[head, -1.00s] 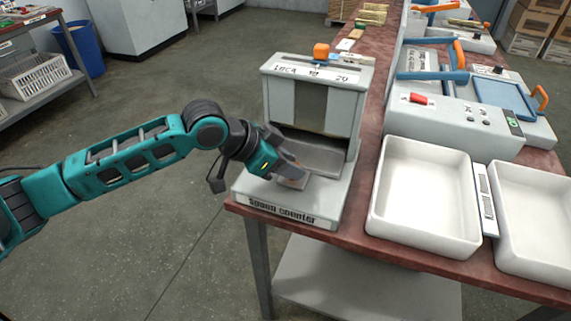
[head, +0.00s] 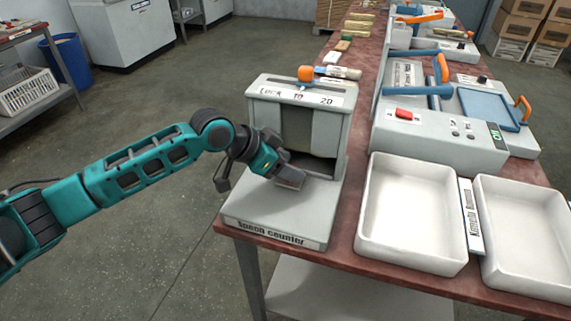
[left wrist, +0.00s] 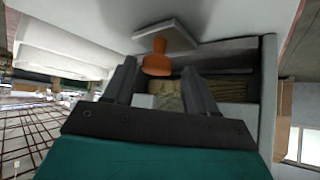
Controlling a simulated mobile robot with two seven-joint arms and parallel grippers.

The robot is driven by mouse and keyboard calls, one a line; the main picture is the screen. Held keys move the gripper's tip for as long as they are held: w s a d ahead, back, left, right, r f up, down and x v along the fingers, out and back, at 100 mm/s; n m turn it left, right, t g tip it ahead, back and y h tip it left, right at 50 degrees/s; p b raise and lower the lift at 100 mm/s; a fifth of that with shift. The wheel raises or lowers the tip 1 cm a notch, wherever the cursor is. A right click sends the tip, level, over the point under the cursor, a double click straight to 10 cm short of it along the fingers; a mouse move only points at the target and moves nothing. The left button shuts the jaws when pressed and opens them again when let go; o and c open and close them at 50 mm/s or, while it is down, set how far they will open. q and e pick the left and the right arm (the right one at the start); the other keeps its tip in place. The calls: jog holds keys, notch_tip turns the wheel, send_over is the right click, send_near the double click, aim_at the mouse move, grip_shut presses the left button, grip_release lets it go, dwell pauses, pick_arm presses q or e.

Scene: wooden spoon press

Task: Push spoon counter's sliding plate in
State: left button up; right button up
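The spoon counter (head: 275,215) is a pale grey machine at the table's near left corner, with an upright housing over a flat base. Its top carries a lettered label and an orange knob (head: 305,73). My left gripper (head: 290,178) is low at the housing's front opening, over the base. The sliding plate is mostly hidden by the gripper and housing. Contact is unclear. Brown wooden pieces (left wrist: 215,88) show inside the opening. My right gripper is out of view.
White trays (head: 410,220) stand right of the counter, with another tray (head: 525,235) beyond a small labelled block. A grey press with blue handles (head: 440,130) is behind them. Open floor lies left of the table (head: 345,264).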

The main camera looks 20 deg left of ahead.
pick_arm(q)
jog(key=shift+s, duration=0.1)
jog(key=p+v, duration=0.1)
jog(key=v, duration=1.2)
jog(key=shift+d, duration=0.1)
